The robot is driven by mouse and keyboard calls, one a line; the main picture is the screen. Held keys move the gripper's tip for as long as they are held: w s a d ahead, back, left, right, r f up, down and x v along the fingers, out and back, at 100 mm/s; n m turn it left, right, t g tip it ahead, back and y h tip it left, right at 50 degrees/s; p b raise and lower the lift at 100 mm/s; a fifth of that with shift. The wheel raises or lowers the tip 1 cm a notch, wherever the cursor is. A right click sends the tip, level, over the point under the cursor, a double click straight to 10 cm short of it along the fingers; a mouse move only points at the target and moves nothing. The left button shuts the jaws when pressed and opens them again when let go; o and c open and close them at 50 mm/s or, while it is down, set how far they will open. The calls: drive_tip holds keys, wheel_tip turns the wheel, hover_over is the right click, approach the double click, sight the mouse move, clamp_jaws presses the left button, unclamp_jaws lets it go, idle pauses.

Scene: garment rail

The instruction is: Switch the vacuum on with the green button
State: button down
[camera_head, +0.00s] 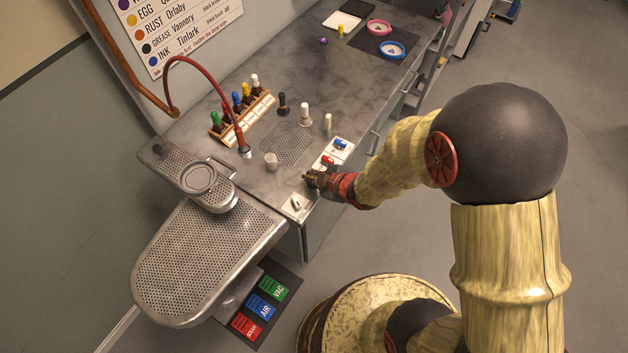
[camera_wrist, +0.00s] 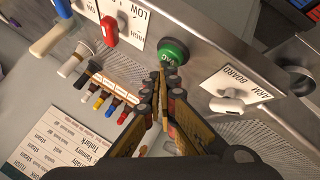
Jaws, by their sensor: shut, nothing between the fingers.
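The green button (camera_wrist: 172,50), marked VAC, sits on the metal front panel in the wrist view. My gripper (camera_wrist: 163,72) is shut and empty, with its fingertips right by the button's lower edge in the picture. I cannot tell whether they touch it. In the head view my gripper (camera_head: 311,179) is at the bench's front edge, near the red switch; the button does not show clearly there. A green VAC panel (camera_head: 274,288) lies on the floor beside blue AIR and red panels.
A red lever (camera_wrist: 109,32) and a white ARM BOARD switch (camera_wrist: 228,104) flank the button. A bottle rack (camera_head: 242,111), loose bottles and a red hose (camera_head: 205,72) stand on the bench. A perforated board (camera_head: 200,262) juts out at the left.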

drive_tip(key=shift+f+b, duration=0.35)
drive_tip(key=shift+f, duration=0.05)
idle(0.8)
drive_tip(key=shift+r, duration=0.1)
drive_tip(key=shift+r+p, duration=0.65)
drive_tip(key=shift+r, duration=0.1)
wheel_tip(320, 180, up, 5)
drive_tip(key=p, duration=0.4)
idle(0.7)
